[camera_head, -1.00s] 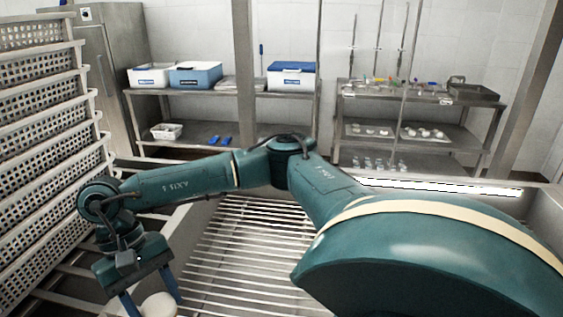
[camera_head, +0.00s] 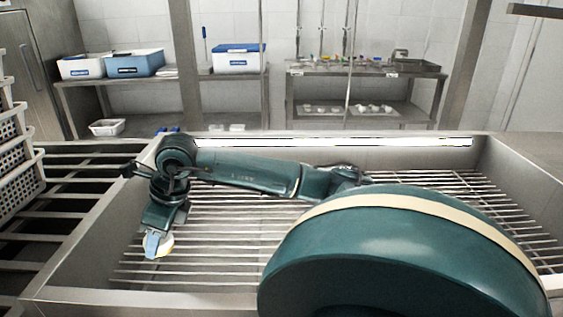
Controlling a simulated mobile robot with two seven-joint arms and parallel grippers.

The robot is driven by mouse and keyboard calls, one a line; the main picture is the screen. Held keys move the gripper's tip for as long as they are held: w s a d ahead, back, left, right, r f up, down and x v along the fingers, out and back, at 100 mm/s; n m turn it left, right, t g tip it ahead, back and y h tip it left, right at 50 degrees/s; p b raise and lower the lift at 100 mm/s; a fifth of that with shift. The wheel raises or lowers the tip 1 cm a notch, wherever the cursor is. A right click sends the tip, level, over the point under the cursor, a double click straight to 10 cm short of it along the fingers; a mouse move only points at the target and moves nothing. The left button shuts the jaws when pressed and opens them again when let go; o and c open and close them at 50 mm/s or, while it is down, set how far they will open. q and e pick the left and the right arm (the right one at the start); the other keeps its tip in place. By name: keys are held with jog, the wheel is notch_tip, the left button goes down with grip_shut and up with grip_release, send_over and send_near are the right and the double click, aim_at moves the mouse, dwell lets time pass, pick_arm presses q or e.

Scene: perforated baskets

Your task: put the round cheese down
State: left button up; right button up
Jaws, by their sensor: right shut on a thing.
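The round cheese (camera_head: 167,246) is a small pale yellowish disc at the lower left of the head view. My right gripper (camera_head: 157,247) is shut on it, with its blue fingers pointing down and hiding part of it. The cheese is over the left part of the slatted metal rack (camera_head: 220,272) in the steel basin. I cannot tell whether it touches the bars. My left gripper is not in view.
Stacked perforated baskets (camera_head: 20,165) stand at the left edge, beside an empty slatted frame (camera_head: 52,222). The basin's steel rim (camera_head: 75,294) borders the rack. The bars around the cheese are bare. Shelves with boxes (camera_head: 238,60) stand at the back.

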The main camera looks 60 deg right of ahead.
jog(key=d+f+m+h+b, duration=0.2)
jog(key=d+m+h+b, duration=0.1)
jog(key=d+m, duration=0.5)
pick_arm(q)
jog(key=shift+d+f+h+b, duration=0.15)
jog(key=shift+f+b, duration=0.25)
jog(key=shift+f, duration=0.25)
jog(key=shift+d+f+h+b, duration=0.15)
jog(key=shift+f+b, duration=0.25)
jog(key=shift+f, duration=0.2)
pick_arm(e)
jog(key=shift+m, duration=0.5)
jog(key=f, duration=0.6)
jog(key=a+f, duration=0.1)
jog(key=f, duration=0.2)
jog(key=shift+w+f, duration=0.1)
jog(key=shift+f, duration=0.1)
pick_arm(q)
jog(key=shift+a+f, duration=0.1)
pick_arm(e)
jog(key=shift+f, duration=0.1)
jog(key=o, duration=1)
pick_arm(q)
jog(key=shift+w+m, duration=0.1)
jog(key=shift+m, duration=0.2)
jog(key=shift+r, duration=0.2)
